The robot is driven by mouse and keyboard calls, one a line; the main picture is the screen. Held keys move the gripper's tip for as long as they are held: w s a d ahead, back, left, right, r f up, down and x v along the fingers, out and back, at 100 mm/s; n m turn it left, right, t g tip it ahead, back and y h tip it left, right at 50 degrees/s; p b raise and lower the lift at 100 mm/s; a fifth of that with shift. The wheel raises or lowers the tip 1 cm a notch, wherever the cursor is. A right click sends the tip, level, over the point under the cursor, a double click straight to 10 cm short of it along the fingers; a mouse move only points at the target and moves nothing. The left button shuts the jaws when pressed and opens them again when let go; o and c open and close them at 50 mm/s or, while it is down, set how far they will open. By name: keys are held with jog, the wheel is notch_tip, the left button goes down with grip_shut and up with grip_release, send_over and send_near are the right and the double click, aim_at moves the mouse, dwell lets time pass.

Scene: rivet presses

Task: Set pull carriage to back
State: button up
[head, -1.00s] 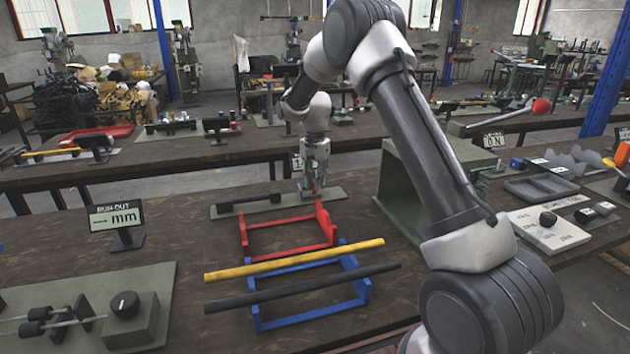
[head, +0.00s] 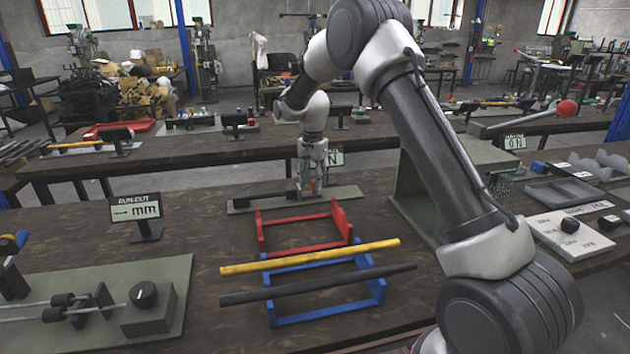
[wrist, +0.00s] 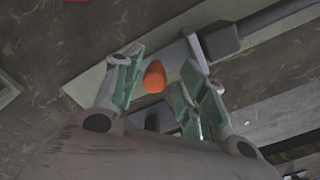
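A long grey-green base plate (head: 343,193) lies on the workbench behind the red rack, with a dark bar-like slide (head: 262,198) along it. I take this to be the pull carriage; its label is not readable. The plate (wrist: 92,88) and dark slide (wrist: 262,22) also show in the wrist view. An orange knob (wrist: 154,77) stands by the slide's end. My gripper (wrist: 162,80) points down over the plate, its fingers apart on either side of the knob. The knob is nearer the left finger; contact cannot be told. In the head view my gripper (head: 313,186) partly hides the plate.
A red rack (head: 300,247) and a blue rack (head: 330,312) carrying yellow and black rods stand in front. A run-out display (head: 137,207) and knob fixture (head: 145,308) are at left. A green press housing (head: 415,190) with a red-balled lever (head: 567,108) is at right.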

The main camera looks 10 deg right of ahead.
aim_at(313, 181)
notch_tip(313, 181, up, 12)
dwell(0.7)
